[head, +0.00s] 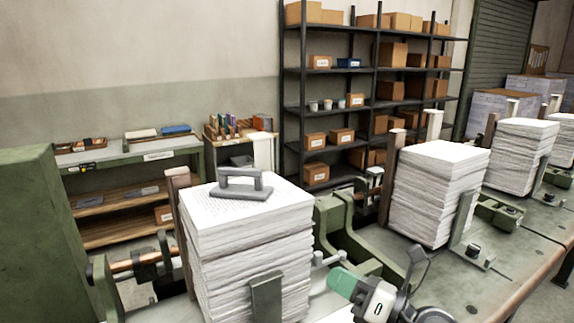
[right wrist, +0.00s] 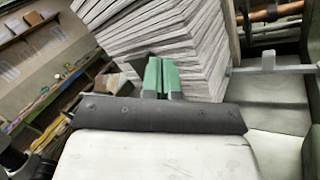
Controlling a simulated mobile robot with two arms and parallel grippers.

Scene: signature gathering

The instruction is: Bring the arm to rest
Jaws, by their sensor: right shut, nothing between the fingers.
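My right arm (head: 385,303) comes in at the bottom of the head view, right of the nearest paper stack. Its right gripper (head: 341,283) has green fingertips, which also show in the right wrist view (right wrist: 161,78). The two fingers are together with nothing between them. In the right wrist view the fingertips appear in front of a paper stack (right wrist: 180,35); I cannot tell whether they touch it. My left gripper is not in view.
The nearest paper stack (head: 247,255) bears a grey handled weight (head: 241,185). Another stack (head: 440,190) stands on the green machine bench (head: 515,245) to the right, with metal guide posts around it. Shelves (head: 345,105) stand behind. The bench surface at lower right is fairly clear.

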